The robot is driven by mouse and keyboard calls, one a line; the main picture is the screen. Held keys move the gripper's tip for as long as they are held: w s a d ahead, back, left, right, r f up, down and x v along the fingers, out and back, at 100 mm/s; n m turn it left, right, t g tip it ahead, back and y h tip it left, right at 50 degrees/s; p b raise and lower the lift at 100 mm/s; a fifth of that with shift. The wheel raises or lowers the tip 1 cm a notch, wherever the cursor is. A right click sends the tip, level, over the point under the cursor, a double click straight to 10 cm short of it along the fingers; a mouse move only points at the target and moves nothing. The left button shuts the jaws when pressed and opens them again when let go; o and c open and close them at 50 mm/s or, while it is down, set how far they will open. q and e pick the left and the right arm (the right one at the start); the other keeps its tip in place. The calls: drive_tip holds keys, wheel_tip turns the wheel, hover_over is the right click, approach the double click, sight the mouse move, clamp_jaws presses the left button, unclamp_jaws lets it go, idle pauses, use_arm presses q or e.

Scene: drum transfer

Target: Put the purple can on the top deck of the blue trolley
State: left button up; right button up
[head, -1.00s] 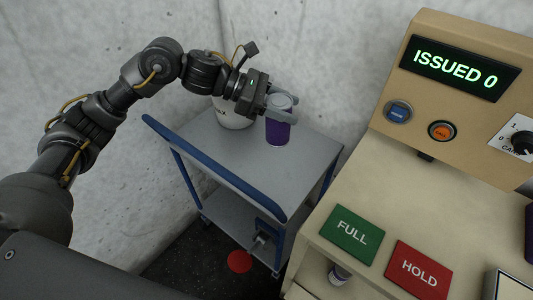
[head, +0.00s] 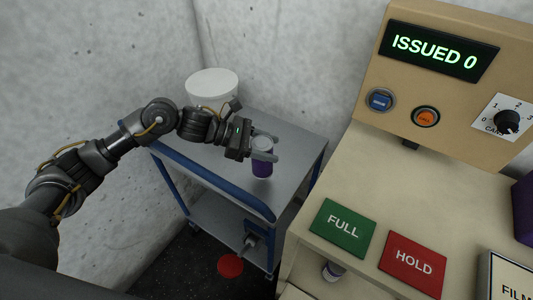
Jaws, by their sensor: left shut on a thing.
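The purple can (head: 262,168) has a pale top and is held between the fingers of my left gripper (head: 263,150). The gripper reaches in from the left and is shut on the can near its top. The can is upright over the grey top deck (head: 292,140) of the blue trolley, toward its right side. I cannot tell whether its base touches the deck. The trolley has a blue handle rail (head: 215,180) along its near left side. My right gripper is not in view.
A white tub (head: 212,84) stands at the deck's back left. A beige counter with a green FULL plate (head: 343,228), a red HOLD plate (head: 412,264) and a control panel (head: 445,85) is at right. Concrete walls stand behind.

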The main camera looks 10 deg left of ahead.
use_arm(q)
drive_tip(key=shift+f+p, duration=0.4)
drive_tip(key=shift+f, duration=1.6)
drive_tip(key=o, duration=1.3)
drive_tip(key=shift+o, duration=0.2)
drive_tip(key=shift+r, duration=0.15)
drive_tip(key=shift+a, duration=0.1)
drive_tip(key=b+v, duration=0.3)
drive_tip(key=v, duration=0.8)
drive_tip(key=shift+a+r, duration=0.2)
drive_tip(key=shift+a, duration=0.1)
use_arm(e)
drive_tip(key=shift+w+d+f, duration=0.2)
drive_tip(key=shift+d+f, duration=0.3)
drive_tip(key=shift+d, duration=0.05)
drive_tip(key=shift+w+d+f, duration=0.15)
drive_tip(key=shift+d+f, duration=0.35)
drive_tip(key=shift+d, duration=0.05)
